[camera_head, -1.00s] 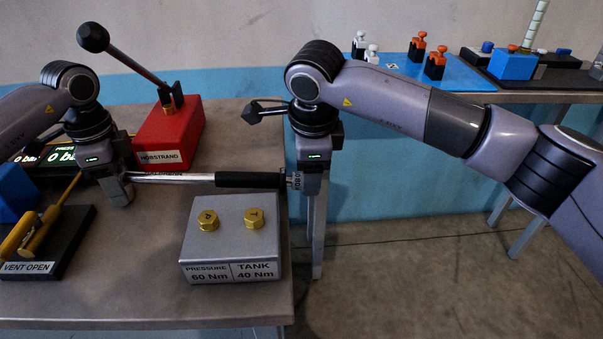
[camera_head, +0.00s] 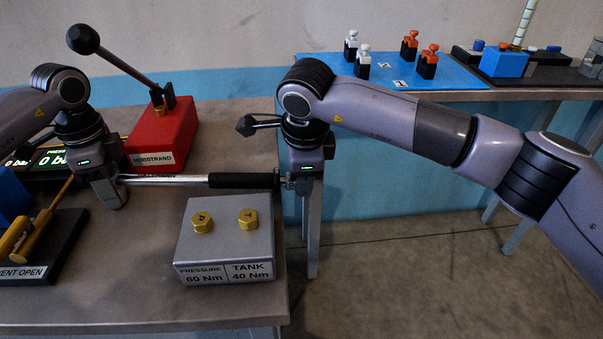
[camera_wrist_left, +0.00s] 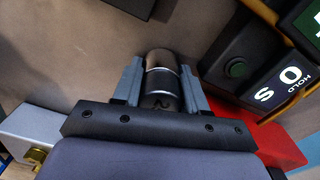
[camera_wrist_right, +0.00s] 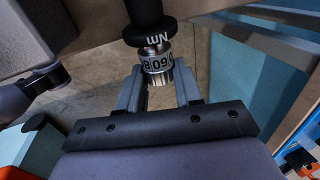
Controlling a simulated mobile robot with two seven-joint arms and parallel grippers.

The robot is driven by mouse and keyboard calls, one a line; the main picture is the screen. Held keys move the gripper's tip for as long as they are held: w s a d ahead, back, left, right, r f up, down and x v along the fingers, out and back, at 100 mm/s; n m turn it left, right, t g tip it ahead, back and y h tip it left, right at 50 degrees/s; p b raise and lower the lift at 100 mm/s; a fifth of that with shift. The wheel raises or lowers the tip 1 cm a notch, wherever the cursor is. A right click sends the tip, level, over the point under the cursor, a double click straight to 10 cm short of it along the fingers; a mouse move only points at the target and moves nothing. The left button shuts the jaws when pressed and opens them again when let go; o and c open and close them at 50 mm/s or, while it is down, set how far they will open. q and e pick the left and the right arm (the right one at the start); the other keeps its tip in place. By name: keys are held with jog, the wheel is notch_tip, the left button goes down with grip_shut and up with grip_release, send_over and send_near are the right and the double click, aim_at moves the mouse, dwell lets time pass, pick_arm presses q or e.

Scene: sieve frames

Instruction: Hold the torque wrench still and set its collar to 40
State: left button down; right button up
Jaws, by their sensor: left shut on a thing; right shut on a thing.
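The torque wrench (camera_head: 165,180) lies level across the bench, with a silver shaft and black grip (camera_head: 240,180). My left gripper (camera_head: 112,194) is shut on its head end (camera_wrist_left: 160,80) at the left. My right gripper (camera_head: 302,187) is shut at the other end, on the numbered collar (camera_wrist_right: 158,63) beyond the grip. The fingers hide part of the collar.
A grey block (camera_head: 225,240) with two gold caps, labelled PRESSURE 60 Nm and TANK 40 Nm, stands just in front of the wrench. Behind are a red box (camera_head: 165,135) with a black-knobbed lever and a pressure display (camera_head: 50,158). A blue mat (camera_head: 450,75) lies on another bench.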

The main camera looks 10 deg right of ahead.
jog(key=t, duration=0.4)
jog(key=shift+s+f+m+t, duration=0.2)
jog(key=shift+s+m+t, duration=0.1)
jog(key=shift+s+t, duration=0.1)
jog(key=shift+s+f+t+h, duration=0.1)
jog(key=shift+f+t+h, duration=0.05)
jog(key=shift+t, duration=0.75)
jog(key=shift+s+f+t+h, duration=0.1)
jog(key=shift+t+h, duration=0.05)
jog(key=shift+t, duration=0.75)
jog(key=o, duration=1)
jog(key=shift+o, duration=0.2)
jog(key=v, duration=1.2)
